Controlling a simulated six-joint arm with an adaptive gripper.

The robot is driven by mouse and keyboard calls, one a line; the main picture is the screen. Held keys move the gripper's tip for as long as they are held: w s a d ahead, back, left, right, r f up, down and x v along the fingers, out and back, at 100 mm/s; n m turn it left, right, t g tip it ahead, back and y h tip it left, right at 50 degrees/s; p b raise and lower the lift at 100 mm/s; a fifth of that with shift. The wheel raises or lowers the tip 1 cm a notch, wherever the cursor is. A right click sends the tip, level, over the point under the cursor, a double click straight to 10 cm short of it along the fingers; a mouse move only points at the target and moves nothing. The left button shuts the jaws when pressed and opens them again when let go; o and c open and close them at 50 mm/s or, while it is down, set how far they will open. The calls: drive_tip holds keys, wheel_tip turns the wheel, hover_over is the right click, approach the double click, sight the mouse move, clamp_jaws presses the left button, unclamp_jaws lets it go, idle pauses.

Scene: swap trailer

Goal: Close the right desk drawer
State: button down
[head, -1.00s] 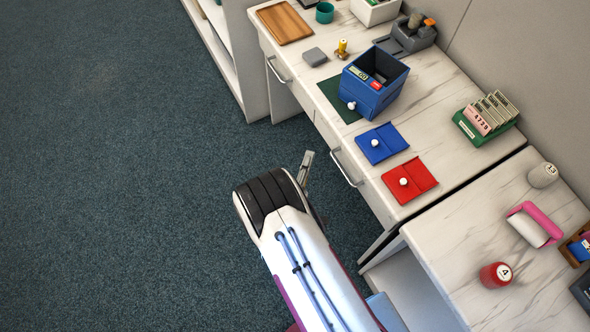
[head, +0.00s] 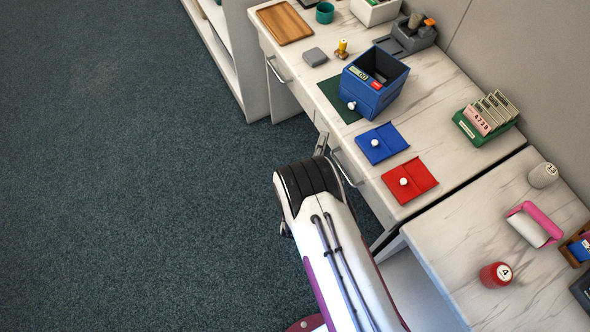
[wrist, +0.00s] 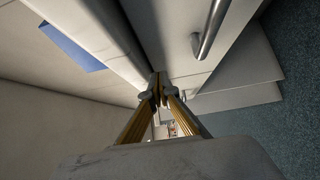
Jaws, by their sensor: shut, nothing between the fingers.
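The right desk drawer is in the front of the white marble-topped desk; its curved metal handle (head: 347,168) shows in the head view. In the wrist view the pale drawer front (wrist: 170,35) and the handle (wrist: 210,28) fill the upper middle. I cannot tell how far the drawer stands out. My gripper (head: 322,143) is shut and empty at the desk's front side, near the left end of the handle. In the wrist view its fingertips (wrist: 158,90) meet close to a pale front edge; contact is unclear. My arm hides part of the area below the drawer.
A second marble-topped table (head: 450,235) stands at the right. The dark carpet (head: 130,190) at the left is clear.

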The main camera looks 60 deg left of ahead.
drive_tip(key=s+d, duration=0.7)
drive_tip(key=s, duration=0.6)
idle(0.4)
idle(0.6)
